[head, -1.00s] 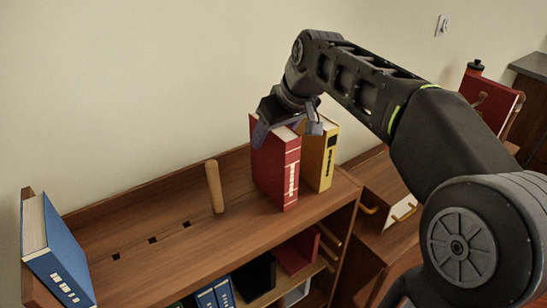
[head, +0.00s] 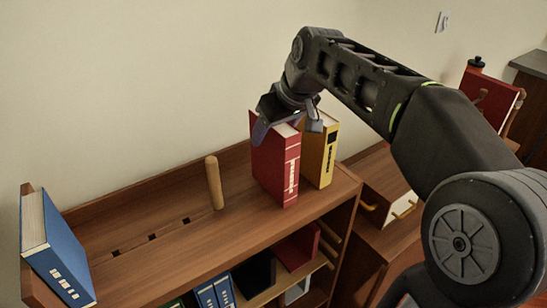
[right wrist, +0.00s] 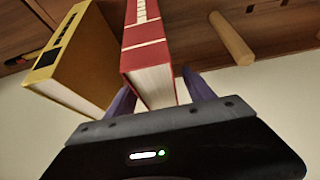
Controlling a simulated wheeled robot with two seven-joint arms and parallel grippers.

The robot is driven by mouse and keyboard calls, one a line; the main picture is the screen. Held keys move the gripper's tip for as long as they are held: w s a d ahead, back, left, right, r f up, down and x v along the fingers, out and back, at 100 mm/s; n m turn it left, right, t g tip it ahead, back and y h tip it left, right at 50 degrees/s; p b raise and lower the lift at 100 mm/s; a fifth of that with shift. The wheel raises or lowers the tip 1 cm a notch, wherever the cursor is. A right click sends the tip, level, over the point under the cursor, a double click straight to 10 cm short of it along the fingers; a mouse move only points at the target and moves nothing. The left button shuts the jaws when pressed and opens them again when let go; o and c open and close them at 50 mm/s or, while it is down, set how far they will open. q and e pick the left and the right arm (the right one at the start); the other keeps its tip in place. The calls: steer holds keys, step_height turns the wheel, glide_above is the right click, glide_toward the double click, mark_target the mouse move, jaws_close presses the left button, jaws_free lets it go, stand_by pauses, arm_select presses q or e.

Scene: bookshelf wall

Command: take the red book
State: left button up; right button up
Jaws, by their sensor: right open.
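The red book (head: 275,165) stands upright on the top shelf, right beside the yellow book (head: 321,155). My right gripper (head: 288,125) is open at the top of the red book, coming down from above. In the right wrist view, the red book (right wrist: 148,55) lies between the two spread fingers (right wrist: 160,90), one finger on each side of it. The finger on the yellow book's side sits between the two books. I cannot tell whether either finger touches a cover. My left gripper is not in view.
A wooden peg (head: 214,183) stands left of the red book, with free shelf between. A blue book (head: 55,250) leans at the shelf's far left. Blue binders (head: 215,292) stand on the lower shelf. Another red book (head: 490,102) is at the far right.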

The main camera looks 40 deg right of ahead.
steer(key=shift+c, duration=0.2)
jaws_close()
stand_by(0.7)
stand_by(0.6)
